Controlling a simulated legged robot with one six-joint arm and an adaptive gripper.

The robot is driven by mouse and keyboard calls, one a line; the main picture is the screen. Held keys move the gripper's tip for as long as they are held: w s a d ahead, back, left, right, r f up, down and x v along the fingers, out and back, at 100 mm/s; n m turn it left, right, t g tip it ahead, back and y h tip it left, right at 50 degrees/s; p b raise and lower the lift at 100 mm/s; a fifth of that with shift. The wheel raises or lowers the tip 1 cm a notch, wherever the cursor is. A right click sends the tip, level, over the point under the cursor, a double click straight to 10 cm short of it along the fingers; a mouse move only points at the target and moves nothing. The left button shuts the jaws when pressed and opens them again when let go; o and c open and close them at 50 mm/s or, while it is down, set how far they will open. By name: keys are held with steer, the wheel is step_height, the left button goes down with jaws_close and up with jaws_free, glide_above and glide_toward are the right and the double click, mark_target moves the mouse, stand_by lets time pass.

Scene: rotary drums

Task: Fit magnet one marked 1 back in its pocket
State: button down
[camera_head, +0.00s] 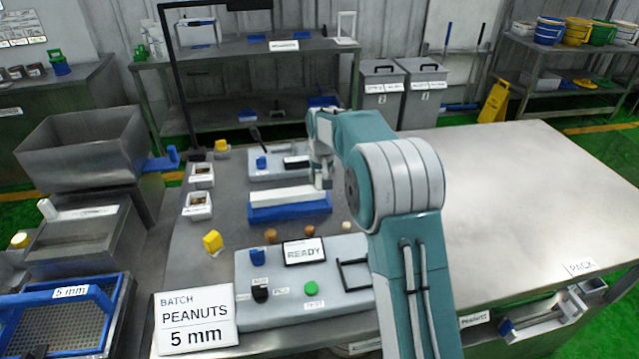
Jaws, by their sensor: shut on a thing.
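My gripper (322,176) points down at the right end of a long white bar (288,195) that lies in a blue holder (289,212) on the steel table. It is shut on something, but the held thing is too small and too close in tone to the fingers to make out. I cannot tell whether the gripper touches the bar or is just behind or above it. I cannot read a mark 1 on anything here, and no magnet pocket can be told apart in this view.
A grey panel (335,304) with a READY display (304,251), buttons and a black handle stands in front. White bins (198,206) stand at left. The table's right side (500,200) is clear.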

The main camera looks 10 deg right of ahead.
steer(key=s+a+r, duration=0.5)
steer(key=s+r, duration=0.3)
steer(key=s, duration=0.3)
steer(key=shift+s+r, duration=0.2)
steer(key=shift+s, duration=0.1)
steer(key=shift+s, duration=0.15)
